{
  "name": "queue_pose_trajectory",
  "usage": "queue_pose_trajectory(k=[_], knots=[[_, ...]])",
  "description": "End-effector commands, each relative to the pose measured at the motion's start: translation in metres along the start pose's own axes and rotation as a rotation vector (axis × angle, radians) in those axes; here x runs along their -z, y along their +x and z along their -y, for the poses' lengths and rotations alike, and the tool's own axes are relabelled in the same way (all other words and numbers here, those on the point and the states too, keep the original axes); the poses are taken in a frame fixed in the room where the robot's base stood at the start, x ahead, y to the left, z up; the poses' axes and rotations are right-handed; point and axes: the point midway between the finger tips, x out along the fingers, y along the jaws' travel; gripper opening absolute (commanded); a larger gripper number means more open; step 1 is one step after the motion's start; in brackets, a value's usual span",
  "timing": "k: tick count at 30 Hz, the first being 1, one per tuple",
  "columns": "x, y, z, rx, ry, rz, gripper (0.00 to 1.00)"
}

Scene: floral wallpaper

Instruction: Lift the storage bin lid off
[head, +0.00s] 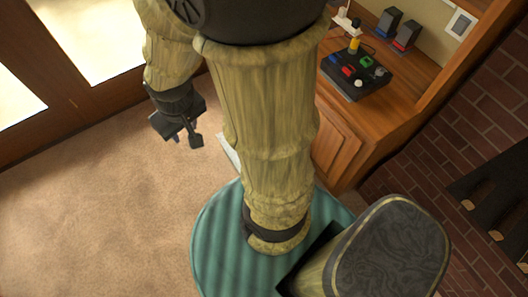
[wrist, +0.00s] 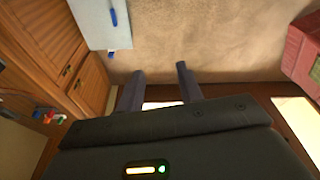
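A pale grey-white box-like thing with blue clips (wrist: 97,24) stands on the floor at the upper left of the wrist view, cut off by the frame edge. It looks like the storage bin with its lid on top, though I cannot tell the lid's edge clearly. In the head view a small pale strip of it (head: 229,152) seems to show beside my arm, which hides the rest. My gripper (head: 180,138) hangs above the carpet to the left of it. Its two fingers are apart and empty, also in the wrist view (wrist: 160,88).
A wooden cabinet (head: 340,140) stands at the right, with a black tray of coloured items (head: 356,74) and small speakers (head: 396,30) on it. A red thing (wrist: 303,50) is at the right of the wrist view. The carpet (head: 90,210) at the left is clear.

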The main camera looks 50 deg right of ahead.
Motion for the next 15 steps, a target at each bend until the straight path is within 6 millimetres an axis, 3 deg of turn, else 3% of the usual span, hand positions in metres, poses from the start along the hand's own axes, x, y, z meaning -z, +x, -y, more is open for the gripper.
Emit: queue_pose_trajectory(k=[2,4,8,11,15], knots=[[0.0,0.0,0.0,0.0,0.0,0.0,0.36],[0.0,0.001,0.0,0.0,0.0,0.0,0.45],[0.002,0.015,-0.005,-0.006,0.006,-0.002,0.45],[0.006,0.041,-0.017,-0.019,0.019,-0.005,0.45],[0.014,0.098,-0.044,-0.044,0.041,-0.014,0.45]])
